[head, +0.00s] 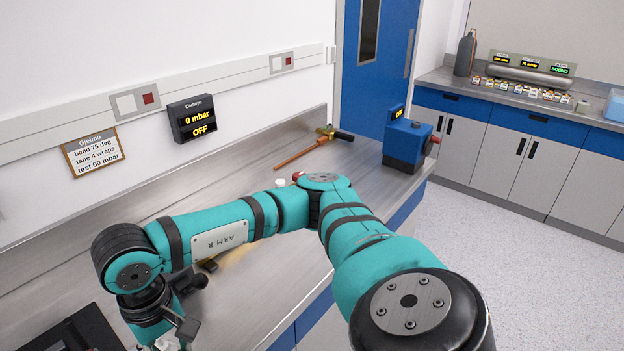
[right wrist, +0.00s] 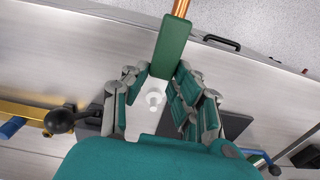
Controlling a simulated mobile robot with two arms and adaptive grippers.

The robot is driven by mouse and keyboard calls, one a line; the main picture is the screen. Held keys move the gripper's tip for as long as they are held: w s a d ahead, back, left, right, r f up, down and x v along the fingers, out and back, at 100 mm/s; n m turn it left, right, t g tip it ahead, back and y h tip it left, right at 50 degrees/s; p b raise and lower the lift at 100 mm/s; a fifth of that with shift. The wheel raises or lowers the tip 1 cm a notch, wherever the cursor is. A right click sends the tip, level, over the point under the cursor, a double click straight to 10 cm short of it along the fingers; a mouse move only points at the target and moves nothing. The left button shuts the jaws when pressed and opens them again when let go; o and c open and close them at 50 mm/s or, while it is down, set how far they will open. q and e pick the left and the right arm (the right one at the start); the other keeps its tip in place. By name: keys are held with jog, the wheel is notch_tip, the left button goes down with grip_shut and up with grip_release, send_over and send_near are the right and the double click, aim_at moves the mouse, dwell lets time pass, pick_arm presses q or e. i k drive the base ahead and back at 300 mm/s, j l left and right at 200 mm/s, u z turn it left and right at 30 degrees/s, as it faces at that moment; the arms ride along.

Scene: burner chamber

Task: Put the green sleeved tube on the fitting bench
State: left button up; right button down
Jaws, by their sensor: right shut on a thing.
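The green sleeved tube (right wrist: 172,48) shows in the right wrist view as a green sleeve with a bare copper length (right wrist: 181,8) running out of the top of the picture. My right gripper (right wrist: 159,80) is shut on the sleeve, its fingers on either side. In the head view this gripper (head: 168,342) is at the bottom left, mostly cut off, and the tube cannot be made out. A long steel bench (head: 225,195) runs along the left wall beneath my right arm. I cannot tell whether it is the fitting bench. My left gripper is not in view.
A torch with a copper pipe (head: 303,152) lies at the bench's far end, near a blue box (head: 406,145). A black-knobbed tool (right wrist: 60,120) shows left in the wrist view. A second counter (head: 470,88) stands back right.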

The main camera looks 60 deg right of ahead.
aim_at(376, 177)
jog(key=l+z, duration=0.15)
jog(key=z, duration=0.3)
jog(key=l+z, duration=0.15)
jog(key=z, duration=0.3)
jog(key=i+l+z, duration=0.2)
jog(key=l, duration=0.4)
jog(key=i+l+z, duration=0.2)
jog(key=i+l, duration=0.25)
jog(key=i+l+z, duration=0.2)
jog(key=i+l, duration=0.2)
jog(key=l, duration=0.1)
